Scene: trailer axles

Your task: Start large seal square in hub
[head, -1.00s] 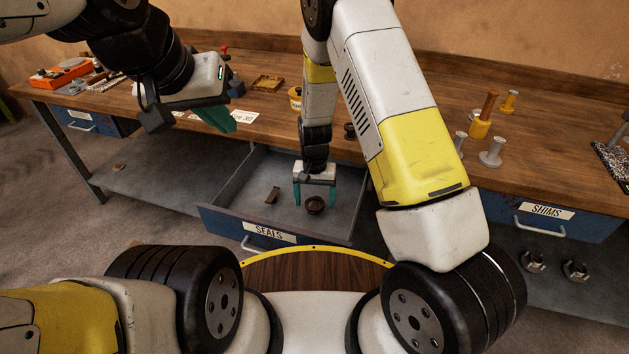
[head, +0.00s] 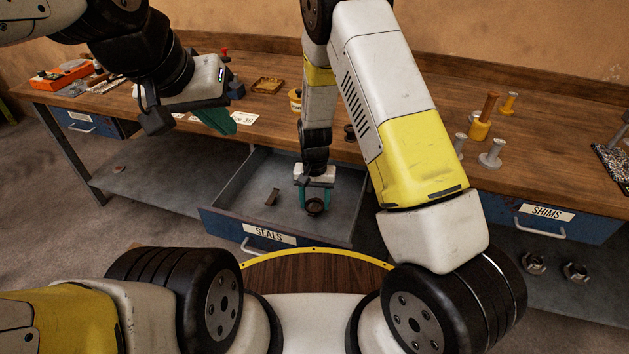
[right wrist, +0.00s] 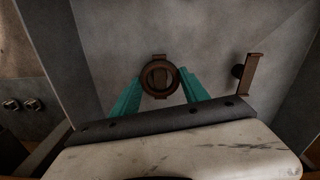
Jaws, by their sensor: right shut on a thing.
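My right gripper (head: 315,203) reaches down into the open drawer marked SEALS (head: 224,213). Its teal fingers are shut on a round, dark brown ring-shaped seal (head: 313,208), low over the drawer floor. In the right wrist view the seal (right wrist: 160,62) sits between the fingertips (right wrist: 159,80), with small tabs above and below it. My left gripper (head: 216,122) hangs over the bench's left part, teal fingers pointing down; its opening is unclear. I cannot make out a hub for certain; a dark round part (head: 349,132) on the bench is partly covered by my right arm.
A small brown piece (head: 272,197) lies in the drawer left of the seal. The bench (head: 420,85) holds a yellow post part (head: 480,128), grey spools (head: 491,155), a yellow jar (head: 295,98) and an orange box (head: 62,72). A SHIMS drawer (head: 545,212) is at the right.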

